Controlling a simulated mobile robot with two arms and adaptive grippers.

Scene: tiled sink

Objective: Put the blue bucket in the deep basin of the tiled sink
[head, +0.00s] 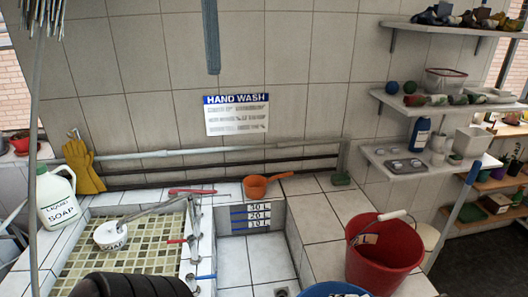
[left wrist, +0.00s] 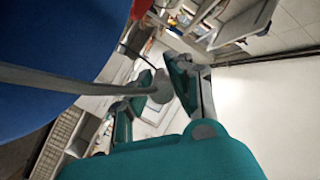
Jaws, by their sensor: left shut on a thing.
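The blue bucket (head: 335,290) shows only as a bit of rim at the bottom edge of the head view, in front of the deep basin. Its blue side (left wrist: 30,70) fills the left of the left wrist view. My left gripper (left wrist: 157,92) is shut on the bucket's pale handle (left wrist: 70,80), with the teal fingers around the grip. The deep basin (head: 235,262) of the tiled sink is white-tiled, with blue level marks on its back wall and a drain at the bottom. It looks empty where visible. My right gripper is in neither view.
A red bucket (head: 384,255) stands on the tiled ledge right of the basin. An orange pan (head: 258,187) sits on the back ledge. Left are the green-tiled shallow basin (head: 90,245), a soap jug (head: 57,198) and yellow gloves (head: 82,165). Shelves (head: 440,100) hang at right.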

